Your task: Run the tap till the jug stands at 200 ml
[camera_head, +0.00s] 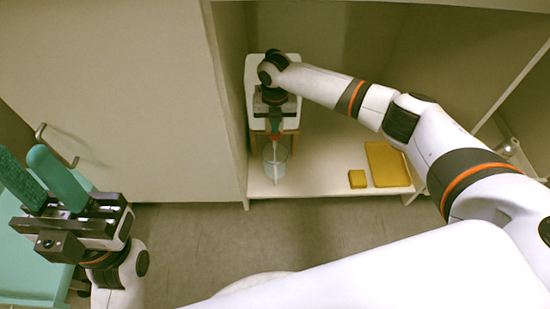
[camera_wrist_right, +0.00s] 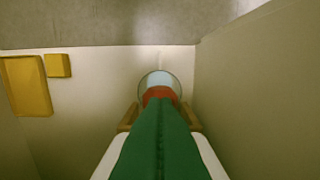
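The clear jug (camera_head: 281,168) stands upright on the cabinet floor under the red tap (camera_head: 275,134). A pale streak runs from the tap down into the jug. The jug also shows in the right wrist view (camera_wrist_right: 158,77), with pale blue inside; I cannot read its level or marks. The white dispenser (camera_head: 259,69) stands behind. My right gripper (camera_wrist_right: 160,103) is at the tap, its green fingers together with a seam between them, the red tap (camera_wrist_right: 160,93) just past their tips. I cannot tell whether they touch it. My left gripper (camera_head: 40,165) is open and empty at the left.
A wooden stand (camera_head: 291,142) is under the dispenser. A small yellow block (camera_head: 357,179) and a larger yellow slab (camera_head: 388,164) lie on the cabinet floor (camera_head: 320,165) to the right. A cabinet wall (camera_wrist_right: 250,90) is close beside the jug. A teal surface (camera_head: 30,265) is at lower left.

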